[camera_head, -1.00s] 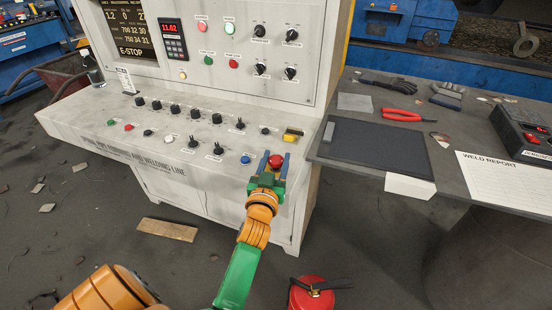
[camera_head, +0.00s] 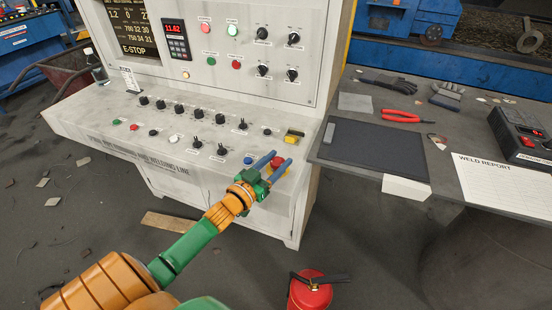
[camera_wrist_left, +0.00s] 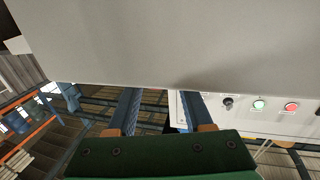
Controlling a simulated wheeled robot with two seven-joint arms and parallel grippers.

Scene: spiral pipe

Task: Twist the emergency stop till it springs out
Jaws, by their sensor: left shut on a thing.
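The red emergency stop button (camera_head: 277,162) sits on a yellow base (camera_head: 283,172) at the right front of the console's sloped desk. My left gripper (camera_head: 279,159) has its two blue fingers on either side of the red button and is shut on it. Its body slants in from the lower left. In the left wrist view, the blue fingers (camera_wrist_left: 158,105) reach toward a large pale grey surface that hides their tips. The button is not visible there. I cannot tell the button's height above its base. My right gripper is not in view.
Close to the gripper are a blue button (camera_head: 248,160), black knobs (camera_head: 221,150) and a yellow-and-black switch (camera_head: 293,136). The screen (camera_head: 128,28) reads E-STOP. A dark table (camera_head: 350,179) stands at the right. A red fire extinguisher (camera_head: 310,292) stands on the floor in front.

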